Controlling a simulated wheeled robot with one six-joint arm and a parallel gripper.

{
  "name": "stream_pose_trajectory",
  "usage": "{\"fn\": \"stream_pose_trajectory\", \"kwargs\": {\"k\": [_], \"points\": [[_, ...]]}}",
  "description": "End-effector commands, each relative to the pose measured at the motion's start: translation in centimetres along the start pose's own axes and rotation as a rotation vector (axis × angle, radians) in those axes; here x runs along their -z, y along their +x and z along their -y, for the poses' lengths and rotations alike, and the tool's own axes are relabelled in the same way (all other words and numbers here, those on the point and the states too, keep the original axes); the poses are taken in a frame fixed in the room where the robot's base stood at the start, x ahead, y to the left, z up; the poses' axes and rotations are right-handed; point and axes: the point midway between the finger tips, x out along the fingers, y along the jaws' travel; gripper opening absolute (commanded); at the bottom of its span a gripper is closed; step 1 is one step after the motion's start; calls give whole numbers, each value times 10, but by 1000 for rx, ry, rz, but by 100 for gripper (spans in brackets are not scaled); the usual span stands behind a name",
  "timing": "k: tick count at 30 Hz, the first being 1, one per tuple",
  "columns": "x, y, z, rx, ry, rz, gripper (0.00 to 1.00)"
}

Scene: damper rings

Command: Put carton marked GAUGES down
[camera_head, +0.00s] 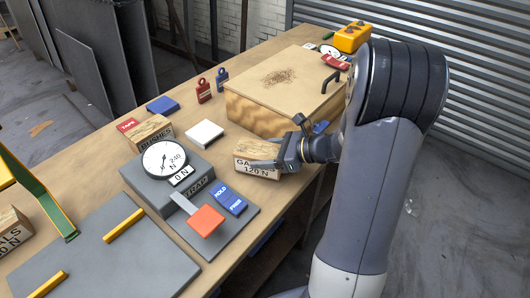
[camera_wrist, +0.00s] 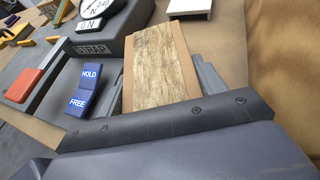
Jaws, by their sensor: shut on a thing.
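The carton marked GAUGES (camera_head: 252,153) is a small wood-textured box with "120 N" on its front. My gripper (camera_head: 275,158) is shut on it from the right, in the head view. The carton is close to the workbench (camera_head: 90,165) top near its front edge; I cannot tell whether it touches. In the wrist view the carton's grainy top (camera_wrist: 158,65) shows between my fingers, one plainly visible on its right side (camera_wrist: 212,88). Part of its label is hidden by my finger.
A grey gauge stand marked STRAP (camera_head: 185,195) with a dial and HOLD/FREE switch (camera_head: 229,197) is left of the carton. A large wooden box (camera_head: 262,110) stands behind it. Some bare bench surrounds the carton.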

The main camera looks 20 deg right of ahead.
Motion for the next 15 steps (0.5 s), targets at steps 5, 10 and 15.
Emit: {"fn": "stream_pose_trajectory", "kwargs": {"k": [5,10,15], "points": [[7,3,0,0,0,2,22],[6,3,0,1,0,2,22],[6,3,0,1,-1,2,22]]}}
